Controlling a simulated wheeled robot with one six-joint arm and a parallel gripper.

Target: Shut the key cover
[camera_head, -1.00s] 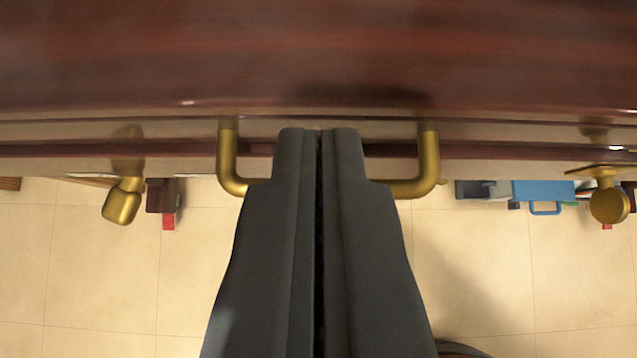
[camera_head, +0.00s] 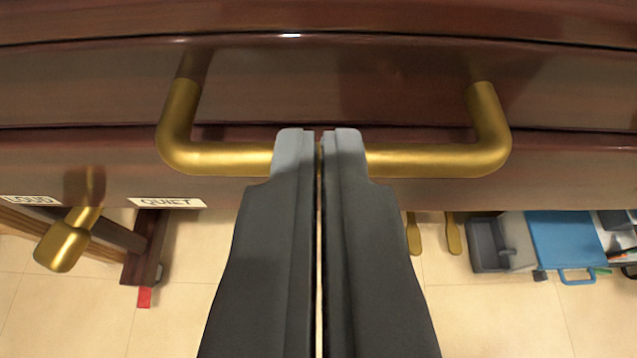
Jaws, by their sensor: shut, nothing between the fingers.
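The key cover (camera_head: 330,85) is a dark red-brown wooden panel across the top of the view, its front face towards me. A brass U-shaped handle (camera_head: 225,160) sticks out from it. My gripper (camera_head: 320,135) is shut and empty, with its dark fingers in front of the middle of the handle bar. The fingers hide that part of the bar, and I cannot tell if they touch it. No keys are in view.
A brass knob (camera_head: 62,248) juts out at the lower left, below the labels LOUD (camera_head: 30,200) and QUIET (camera_head: 167,202). Two brass pedals (camera_head: 453,235) show low down. A blue box (camera_head: 565,245) and a grey bin (camera_head: 488,245) stand on the tiled floor (camera_head: 500,320), otherwise largely clear.

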